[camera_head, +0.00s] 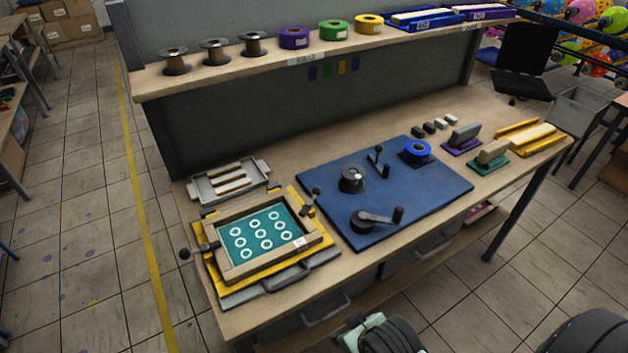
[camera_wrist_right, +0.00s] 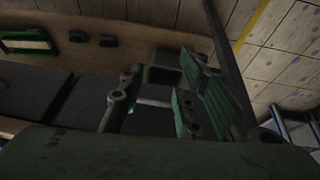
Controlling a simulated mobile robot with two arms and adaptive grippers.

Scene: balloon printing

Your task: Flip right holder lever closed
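The printing frame (camera_head: 236,272) lies on a yellow base (camera_head: 327,253) at the left front of the workbench. Its teal screen (camera_head: 262,236) shows rows of white rings. The right holder lever (camera_head: 311,200) sits at the frame's right side, with its black knob raised up and to the right. The left holder lever (camera_head: 198,249) points outward to the left, its knob past the base. My right gripper (camera_wrist_right: 158,98) shows in the right wrist view, green-padded fingers apart with nothing held. I cannot make out the lever in that view. My left gripper is not in view.
A blue mat (camera_head: 419,203) right of the frame holds a spool, a crank and blue tape (camera_head: 418,150). A grey tray (camera_head: 228,182) stands behind the frame. A shelf (camera_head: 300,60) with spools and tapes overhangs the back. Drawer handles project below the front edge.

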